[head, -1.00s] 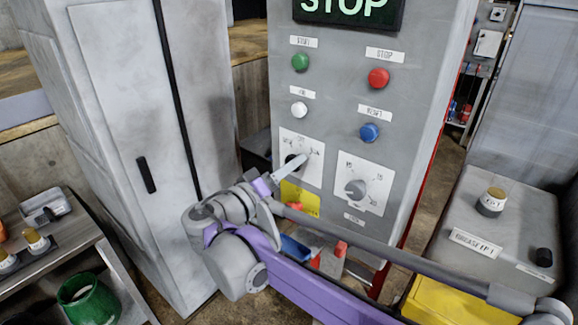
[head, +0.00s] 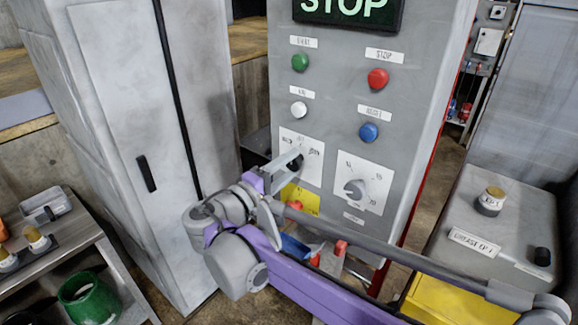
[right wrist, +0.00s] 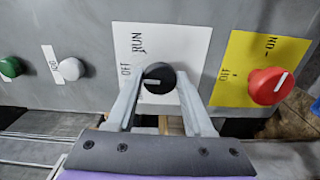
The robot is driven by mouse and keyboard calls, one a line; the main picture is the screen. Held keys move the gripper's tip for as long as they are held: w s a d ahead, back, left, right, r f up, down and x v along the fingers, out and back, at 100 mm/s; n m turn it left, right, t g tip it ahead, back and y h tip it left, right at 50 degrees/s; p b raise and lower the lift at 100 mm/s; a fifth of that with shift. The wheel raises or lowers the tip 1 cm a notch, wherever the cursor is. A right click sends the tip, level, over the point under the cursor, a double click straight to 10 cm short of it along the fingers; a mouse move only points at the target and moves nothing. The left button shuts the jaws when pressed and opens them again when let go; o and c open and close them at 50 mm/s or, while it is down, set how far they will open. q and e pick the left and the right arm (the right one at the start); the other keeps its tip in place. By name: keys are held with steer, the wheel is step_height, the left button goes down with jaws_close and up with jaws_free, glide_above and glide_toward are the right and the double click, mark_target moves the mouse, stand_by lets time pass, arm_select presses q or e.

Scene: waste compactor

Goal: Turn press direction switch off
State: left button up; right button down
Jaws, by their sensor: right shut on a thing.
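The press direction switch is a black rotary knob (head: 297,164) on a white label plate (head: 313,163) on the grey control panel. In the right wrist view the knob (right wrist: 159,78) carries a white mark pointing left, towards the OFF lettering; RUN is printed above OFF. My right gripper (head: 288,160) is at the panel with its two fingers on either side of the knob. The right wrist view shows the gripper (right wrist: 159,92) shut on the knob. Part of the knob is hidden by a finger in the head view. My left gripper is not in view.
A second grey dial (head: 355,190) sits to the right. A red knob (right wrist: 268,86) on a yellow plate (right wrist: 229,72) is close beside the gripper. Green (head: 300,62), red (head: 377,79), white (head: 299,108) and blue (head: 369,132) buttons are above. A grey cabinet (head: 130,130) stands left.

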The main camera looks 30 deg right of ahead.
steer(key=shift+n, duration=0.3)
steer(key=shift+c, duration=1.5)
jaws_free()
steer(key=shift+a, duration=0.15)
steer(key=b+v, duration=0.1)
steer(key=v, duration=0.9)
steer(key=shift+s+a, duration=0.2)
